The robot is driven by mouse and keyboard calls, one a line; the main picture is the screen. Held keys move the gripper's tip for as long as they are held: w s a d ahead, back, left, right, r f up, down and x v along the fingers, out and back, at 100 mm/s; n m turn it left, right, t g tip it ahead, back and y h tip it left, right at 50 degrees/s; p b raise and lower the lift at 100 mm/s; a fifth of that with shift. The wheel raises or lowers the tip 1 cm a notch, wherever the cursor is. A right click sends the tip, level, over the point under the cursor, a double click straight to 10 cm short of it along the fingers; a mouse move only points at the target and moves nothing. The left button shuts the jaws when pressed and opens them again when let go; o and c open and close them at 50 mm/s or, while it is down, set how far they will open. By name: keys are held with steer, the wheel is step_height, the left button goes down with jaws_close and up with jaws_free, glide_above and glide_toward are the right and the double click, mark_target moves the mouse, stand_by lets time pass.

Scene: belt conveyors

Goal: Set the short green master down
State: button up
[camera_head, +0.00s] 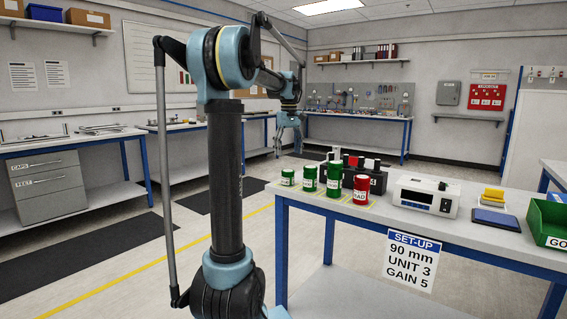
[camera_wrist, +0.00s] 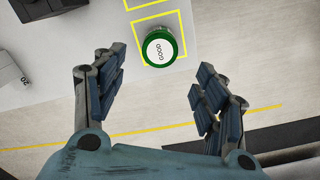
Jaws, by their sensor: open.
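The short green master (camera_head: 288,177) stands upright at the left end of the set-up table, the lowest of the green cylinders there. In the wrist view, a green cylinder with a white top marked GOOD (camera_wrist: 160,47) stands within a yellow-outlined square near the table edge; it appears to be the same one. My gripper (camera_wrist: 161,72) is open and empty, its fingers spread to either side below the cylinder in the picture and apart from it. In the head view, my gripper (camera_head: 288,142) hangs above and behind that table end.
Two taller green masters (camera_head: 333,179) and a red one (camera_head: 361,190) stand to the right on the table (camera_head: 400,222). Behind them is a dark block (camera_head: 378,181). A white instrument (camera_head: 425,194), blue pad (camera_head: 495,219) and green bin (camera_head: 546,224) are further right.

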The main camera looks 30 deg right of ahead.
steer(key=shift+r, duration=0.15)
steer(key=s+a+f, duration=0.2)
steer(key=a, duration=0.6)
steer(key=s+a+f+t, duration=0.1)
steer(key=s+a+f, duration=0.15)
steer(key=a, duration=0.65)
steer(key=s+a+f, duration=0.2)
steer(key=a+f, duration=0.1)
steer(key=a, duration=0.5)
steer(key=s+a+f+n+t, duration=0.1)
steer(key=s+a+f, duration=1.4)
steer(key=f, duration=0.5)
steer(key=shift+s+a, duration=0.4)
steer(key=shift+s, duration=0.6)
